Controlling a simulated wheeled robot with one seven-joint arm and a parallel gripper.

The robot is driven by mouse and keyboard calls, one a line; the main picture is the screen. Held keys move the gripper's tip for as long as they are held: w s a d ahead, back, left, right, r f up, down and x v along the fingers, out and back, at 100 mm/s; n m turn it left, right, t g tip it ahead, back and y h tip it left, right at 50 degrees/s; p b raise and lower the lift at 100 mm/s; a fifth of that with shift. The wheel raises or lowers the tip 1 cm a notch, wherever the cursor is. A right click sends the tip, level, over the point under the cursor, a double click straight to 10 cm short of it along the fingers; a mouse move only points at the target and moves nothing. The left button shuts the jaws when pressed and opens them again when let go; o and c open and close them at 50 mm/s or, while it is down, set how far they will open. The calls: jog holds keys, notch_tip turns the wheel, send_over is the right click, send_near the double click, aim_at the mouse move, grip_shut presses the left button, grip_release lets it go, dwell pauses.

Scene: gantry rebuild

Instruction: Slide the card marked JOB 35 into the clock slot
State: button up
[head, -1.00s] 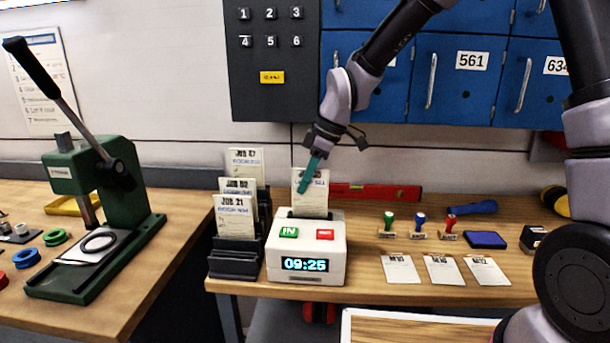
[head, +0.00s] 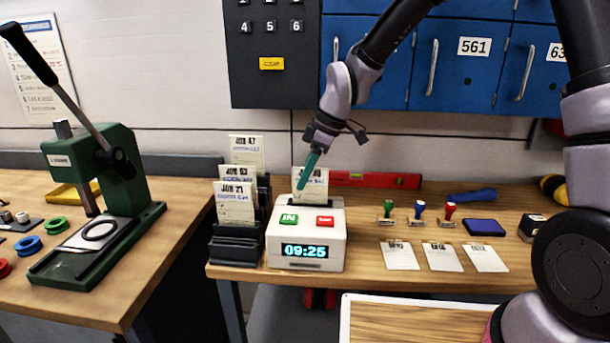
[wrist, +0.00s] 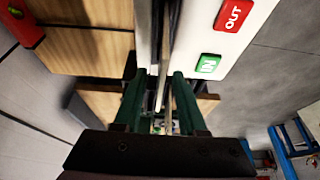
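A white card (head: 318,183) stands upright in the slot on top of the white time clock (head: 335,251), its lower part hidden inside. Its printed marking is partly covered by my fingers and I cannot read it fully. My gripper (head: 300,187) reaches down from above, its teal fingers overlapping the card's left side. In the wrist view the two green fingers (wrist: 162,85) stand apart on either side of the thin card edge, with gaps showing. The clock has a green IN button (head: 289,219), a red OUT button (head: 325,219) and reads 09:25.
A dark rack (head: 236,246) with several job cards stands close left of the clock. A red level (head: 375,180) lies behind it. Stamps (head: 420,211), a blue pad (head: 484,227) and flat cards (head: 443,257) lie to the right. A green press (head: 105,215) stands on the left bench.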

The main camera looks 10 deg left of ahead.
jog(key=shift+r, duration=0.1)
jog(key=v, duration=1)
jog(key=shift+d+r, duration=0.1)
jog(key=shift+r, duration=0.2)
jog(key=shift+d+r, duration=0.1)
jog(key=shift+d, duration=0.15)
jog(key=s+d+r+m+t+h, duration=0.1)
jog(key=s+d+r+m+t, duration=0.1)
jog(key=d+m, duration=0.5)
jog(key=s+d+r+m+t, duration=0.3)
jog(key=s+d+r+m, duration=0.2)
jog(key=d, duration=0.8)
jog(key=s+d+r+m+t+h, duration=0.1)
jog(key=s+d+r+m, duration=0.3)
jog(key=d+m, duration=0.6)
jog(key=shift+r+m+t+h, duration=0.3)
jog(key=shift+r+m+t, duration=0.1)
jog(key=shift+r+t, duration=0.4)
